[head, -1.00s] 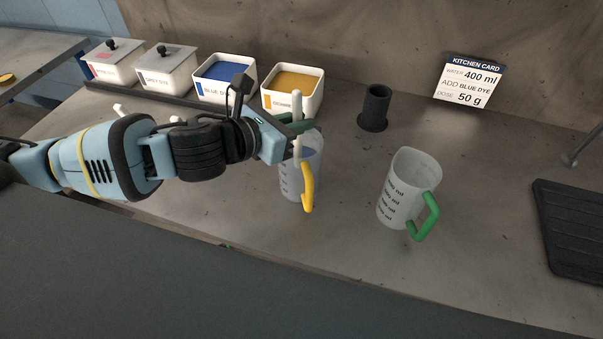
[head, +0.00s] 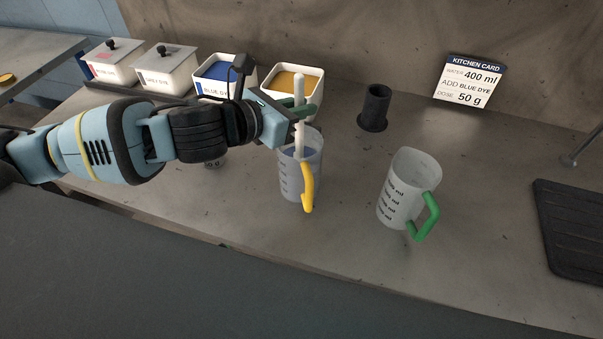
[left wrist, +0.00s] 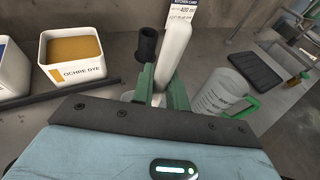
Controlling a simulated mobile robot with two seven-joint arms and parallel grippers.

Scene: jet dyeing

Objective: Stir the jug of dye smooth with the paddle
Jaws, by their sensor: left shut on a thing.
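The dye jug (head: 291,182) with a yellow handle stands on the counter, with bluish liquid showing through its clear wall. My left gripper (head: 300,113) is above the jug's mouth, shut on the white paddle (head: 299,90). The paddle stands about upright, its lower part reaching down into the jug; its end is hidden. In the left wrist view the paddle (left wrist: 176,50) rises between the green fingers. My right gripper is not in view.
A clear jug with a green handle (head: 405,190) stands to the right. Open blue dye (head: 222,72) and ochre dye (head: 292,80) tubs and two lidded tubs line the back left. A dark cup holder (head: 375,108), kitchen card (head: 469,80) and black mat (head: 575,225) are further right.

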